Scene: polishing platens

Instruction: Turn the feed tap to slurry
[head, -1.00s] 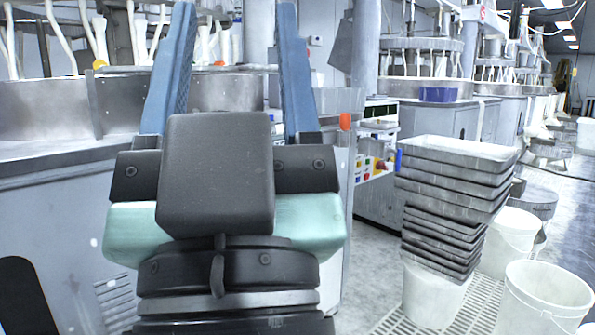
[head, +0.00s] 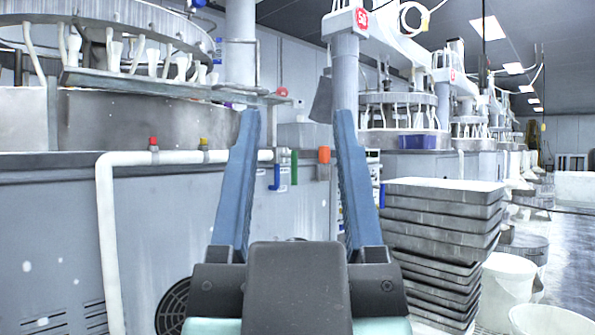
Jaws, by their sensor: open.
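A white pipe (head: 108,235) runs up the front of the grey machine and then right, just under its rim. A red knob (head: 153,144) and a yellow knob (head: 203,144) stand on it. To the right, a blue handle (head: 275,177) and a green handle (head: 294,166) hang near the pipe's end, with an orange piece (head: 324,155) beside them. I cannot tell which of these is the feed tap, and no slurry marking is readable. My gripper (head: 297,118) is open and empty; its blue fingers frame the blue and green handles in the picture, and the depth between them is unclear.
A stack of grey trays (head: 440,250) stands close on the right, with white buckets (head: 508,285) beyond it. The machine's metal basin (head: 110,120) fills the left. A blue container (head: 417,142) sits on a machine farther back. The aisle floor at far right looks clear.

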